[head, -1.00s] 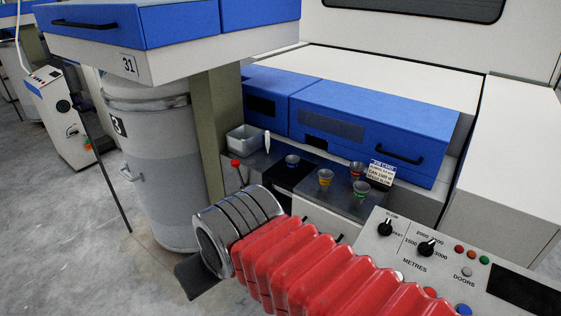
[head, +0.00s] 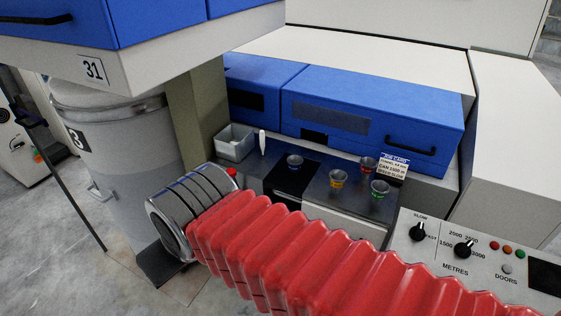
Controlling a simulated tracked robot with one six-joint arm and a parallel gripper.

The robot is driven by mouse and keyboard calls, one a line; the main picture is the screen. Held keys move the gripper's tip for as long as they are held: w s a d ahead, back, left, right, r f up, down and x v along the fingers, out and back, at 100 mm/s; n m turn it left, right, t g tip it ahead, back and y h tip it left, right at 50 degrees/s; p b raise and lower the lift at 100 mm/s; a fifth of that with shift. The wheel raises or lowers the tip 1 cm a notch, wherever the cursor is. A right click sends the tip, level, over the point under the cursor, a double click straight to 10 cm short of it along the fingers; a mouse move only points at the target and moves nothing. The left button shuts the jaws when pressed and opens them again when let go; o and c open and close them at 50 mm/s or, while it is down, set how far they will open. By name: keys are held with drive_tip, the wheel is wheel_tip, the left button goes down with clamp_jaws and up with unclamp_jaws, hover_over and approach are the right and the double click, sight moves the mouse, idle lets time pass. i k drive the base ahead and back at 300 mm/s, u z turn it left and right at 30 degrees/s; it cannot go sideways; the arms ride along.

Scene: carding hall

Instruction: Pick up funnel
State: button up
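Several small funnel-like cups stand apart on the dark shelf in front of the blue boxes. One with a blue band (head: 295,162) stands on a black patch at the left. One with a yellow band (head: 338,178) is in the middle. One with a red band (head: 367,165) is behind it to the right, and one with a green band (head: 379,188) is at the front right. My arm, in a red ribbed sleeve, crosses in front of the shelf. A dark plate at its metal end (head: 160,265) may be part of my gripper; its fingers cannot be made out.
A grey open bin (head: 235,143) and a white upright piece (head: 262,142) stand left of the cups. A job card (head: 394,167) stands behind them at the right. A control panel (head: 455,250) is at the lower right. A large can (head: 115,150) and post (head: 200,105) bound the left.

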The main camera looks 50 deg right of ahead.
sight(295, 161)
drive_tip(key=i, duration=1.05)
